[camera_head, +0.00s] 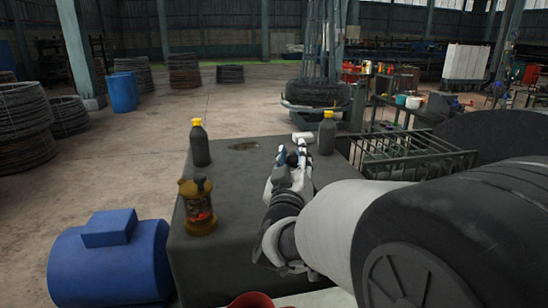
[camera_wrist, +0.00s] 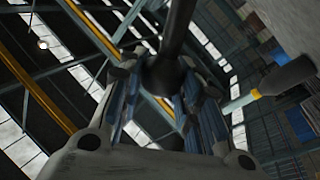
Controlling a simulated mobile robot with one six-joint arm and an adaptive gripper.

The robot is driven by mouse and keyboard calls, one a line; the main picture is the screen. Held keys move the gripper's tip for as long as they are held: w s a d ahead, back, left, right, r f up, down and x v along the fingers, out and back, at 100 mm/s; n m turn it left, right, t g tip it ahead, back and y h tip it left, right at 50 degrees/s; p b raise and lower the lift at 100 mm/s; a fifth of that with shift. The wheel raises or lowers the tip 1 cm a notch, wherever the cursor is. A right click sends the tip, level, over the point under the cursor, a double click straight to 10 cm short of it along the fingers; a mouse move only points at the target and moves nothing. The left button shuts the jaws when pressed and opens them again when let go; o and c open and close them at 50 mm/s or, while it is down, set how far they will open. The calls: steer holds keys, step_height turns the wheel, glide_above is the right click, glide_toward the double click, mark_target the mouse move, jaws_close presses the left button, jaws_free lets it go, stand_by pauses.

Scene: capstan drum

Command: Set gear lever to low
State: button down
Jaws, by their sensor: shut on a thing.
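My gripper (camera_head: 291,156) is above the right part of a dark grey box-shaped housing (camera_head: 240,205) in the head view. In the wrist view the fingers (camera_wrist: 165,85) are closed around the dark, rounded end of a lever (camera_wrist: 180,30), whose shaft runs up out of the picture. I take this for the gear lever. In the head view my gripper mostly hides it, and I cannot tell which position it is in.
Dark bottles with yellow caps stand on the housing at left (camera_head: 200,146) and right (camera_head: 327,134). A brown-yellow lantern-like item (camera_head: 198,207) stands near its front left. A blue motor (camera_head: 110,258) sits at left. A metal rack (camera_head: 412,153) is at right.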

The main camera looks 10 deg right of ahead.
steer(key=shift+f, duration=0.3)
steer(key=c, duration=1.5)
jaws_free()
steer(key=shift+a, duration=0.1)
steer(key=shift+c, duration=0.2)
steer(key=o, duration=0.3)
steer(key=shift+r, duration=0.15)
steer(key=shift+s, duration=0.1)
steer(key=v, duration=1.2)
steer(key=shift+r, duration=0.1)
